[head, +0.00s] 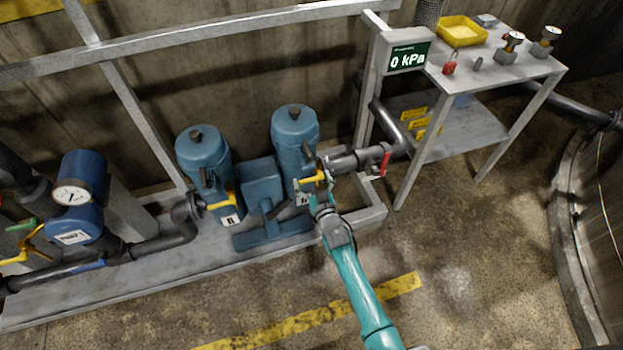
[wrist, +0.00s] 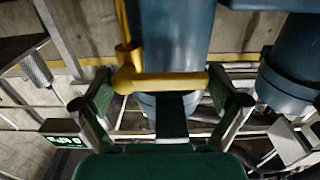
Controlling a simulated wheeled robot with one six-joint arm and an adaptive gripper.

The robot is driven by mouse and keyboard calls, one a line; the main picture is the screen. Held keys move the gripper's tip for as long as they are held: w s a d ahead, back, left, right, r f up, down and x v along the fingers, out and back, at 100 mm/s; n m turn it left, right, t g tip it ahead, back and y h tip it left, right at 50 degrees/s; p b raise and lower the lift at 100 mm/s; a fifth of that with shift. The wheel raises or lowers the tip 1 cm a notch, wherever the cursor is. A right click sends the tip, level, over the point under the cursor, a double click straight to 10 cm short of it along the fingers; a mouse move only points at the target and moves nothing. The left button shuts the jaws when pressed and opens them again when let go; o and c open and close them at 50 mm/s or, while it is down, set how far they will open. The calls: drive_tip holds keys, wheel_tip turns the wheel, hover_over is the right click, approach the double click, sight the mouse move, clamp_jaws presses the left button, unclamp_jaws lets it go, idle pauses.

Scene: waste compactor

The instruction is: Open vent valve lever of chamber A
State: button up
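Two blue chambers stand side by side in the head view. The left one (head: 204,158) carries a label B (head: 231,219). The label on the right one (head: 295,140) is mostly hidden by my gripper. A yellow lever (head: 311,179) sits low on the right chamber; in the wrist view this lever (wrist: 170,82) lies crosswise in front of my gripper. My gripper (wrist: 160,78) is open, its fingers wide apart near the lever's two ends. I cannot tell whether they touch it. In the head view my gripper (head: 322,189) is right at the lever.
A display (head: 408,57) reads 0 kPa. A red-handled valve (head: 385,160) is on the pipe right of the chamber. A metal table (head: 530,70) with a yellow tray (head: 461,31) stands at the right. A rail (head: 200,40) runs behind. The floor in front is clear.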

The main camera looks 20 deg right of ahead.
drive_tip(key=c, duration=1.1)
drive_tip(key=shift+o, duration=0.2)
drive_tip(key=shift+f+n, duration=0.1)
drive_tip(key=shift+n, duration=0.3)
drive_tip(key=n, duration=0.1)
drive_tip(key=f+n, duration=0.1)
drive_tip(key=n, duration=0.1)
drive_tip(key=shift+d+n, duration=0.1)
drive_tip(key=shift+n, duration=0.2)
drive_tip(key=shift+d+f+n, duration=0.35)
drive_tip(key=shift+d+n, duration=0.15)
drive_tip(key=shift+n, duration=1.75)
drive_tip(key=shift+d+f+n, duration=0.4)
drive_tip(key=shift+d+n, duration=0.05)
drive_tip(key=shift+n, duration=1.85)
drive_tip(key=shift+d+f+n, duration=0.35)
drive_tip(key=shift+d+n, duration=0.15)
drive_tip(key=shift+n, duration=1.75)
